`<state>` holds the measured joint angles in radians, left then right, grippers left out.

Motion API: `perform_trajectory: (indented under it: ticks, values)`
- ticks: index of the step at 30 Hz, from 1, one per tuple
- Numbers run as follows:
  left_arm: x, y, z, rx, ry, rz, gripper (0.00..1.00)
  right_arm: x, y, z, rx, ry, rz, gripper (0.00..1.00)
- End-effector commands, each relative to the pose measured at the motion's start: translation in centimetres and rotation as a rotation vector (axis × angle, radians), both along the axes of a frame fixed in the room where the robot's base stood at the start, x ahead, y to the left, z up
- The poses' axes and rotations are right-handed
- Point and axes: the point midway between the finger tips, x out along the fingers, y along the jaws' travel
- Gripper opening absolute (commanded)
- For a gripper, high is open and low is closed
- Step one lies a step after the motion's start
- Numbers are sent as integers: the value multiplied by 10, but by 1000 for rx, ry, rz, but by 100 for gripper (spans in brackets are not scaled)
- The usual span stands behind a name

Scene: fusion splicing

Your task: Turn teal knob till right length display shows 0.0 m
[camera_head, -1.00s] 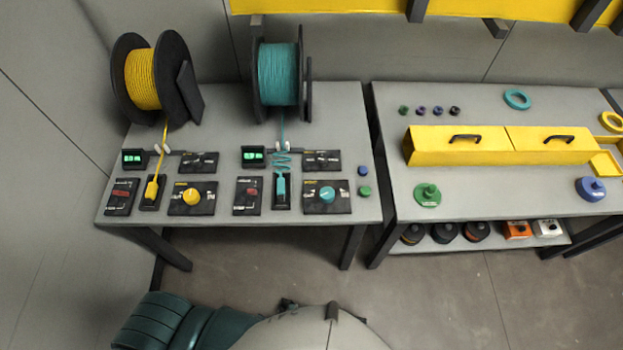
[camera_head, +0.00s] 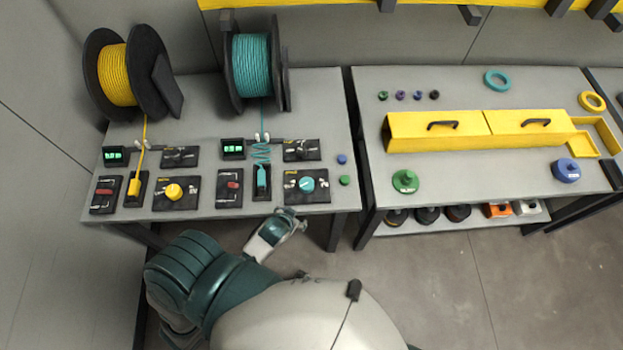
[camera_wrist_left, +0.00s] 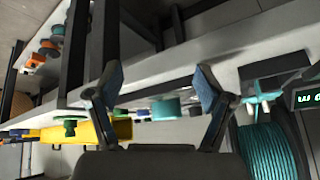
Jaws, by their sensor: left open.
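The teal knob (camera_head: 306,184) sits on a black panel at the right end of the left table. The right length display (camera_head: 233,147) is a small black box with green digits too small to read. My left gripper (camera_head: 288,222) is just in front of the table's front edge, below and left of the knob, and touches nothing. In the left wrist view the left gripper (camera_wrist_left: 158,90) is open, with its two fingers apart and empty. A teal round piece (camera_wrist_left: 165,108), apparently the knob, shows beyond and between them. My right gripper is out of view.
A teal spool (camera_head: 251,65) and a yellow spool (camera_head: 115,75) stand at the table's back. A yellow knob (camera_head: 174,192) is left of the teal one. Blue (camera_head: 342,159) and green (camera_head: 345,180) buttons are to its right. The table's front edge (camera_head: 250,213) is near my gripper.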

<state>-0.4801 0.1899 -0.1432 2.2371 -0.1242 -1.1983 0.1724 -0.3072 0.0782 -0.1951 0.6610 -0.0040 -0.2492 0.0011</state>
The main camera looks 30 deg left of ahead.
Motion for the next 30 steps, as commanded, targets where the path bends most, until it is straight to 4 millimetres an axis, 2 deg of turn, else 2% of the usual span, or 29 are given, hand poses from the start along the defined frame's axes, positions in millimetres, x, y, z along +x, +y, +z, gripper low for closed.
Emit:
perform_trajectory:
  ticks: [1, 5, 8, 11, 13, 14, 15, 18, 20, 22, 25, 26, 28, 30]
  values:
    - [16, 5, 10, 13, -65, 10, 78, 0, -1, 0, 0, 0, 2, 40]
    - [55, 15, 39, 33, -244, 35, 78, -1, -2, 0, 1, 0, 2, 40]
    - [86, 21, 68, 38, -404, 37, 78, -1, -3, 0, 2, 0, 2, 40]
    - [122, 25, 110, 30, -613, 7, 78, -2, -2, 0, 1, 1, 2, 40]
    - [148, 21, 151, 7, -794, -51, 78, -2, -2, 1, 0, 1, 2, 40]
    - [158, 17, 171, -8, -877, -92, 78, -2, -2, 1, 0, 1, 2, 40]
    - [170, 8, 200, -35, -988, -166, 78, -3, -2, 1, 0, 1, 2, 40]
    - [181, -26, 260, -128, -1204, -439, 78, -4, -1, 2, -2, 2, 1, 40]
    - [176, -50, 281, -187, -1257, -641, 78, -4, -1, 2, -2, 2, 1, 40]
    - [165, -74, 289, -242, -1234, -891, 78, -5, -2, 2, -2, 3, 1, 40]
    - [145, -88, 273, -276, -1041, -1222, 78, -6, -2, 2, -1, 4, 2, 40]
    - [139, -86, 263, -274, -950, -1302, 78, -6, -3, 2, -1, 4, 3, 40]
    - [129, -67, 238, -243, -705, -1436, 78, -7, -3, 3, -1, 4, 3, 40]
    - [122, -36, 216, -189, -443, -1489, 78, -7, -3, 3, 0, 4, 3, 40]
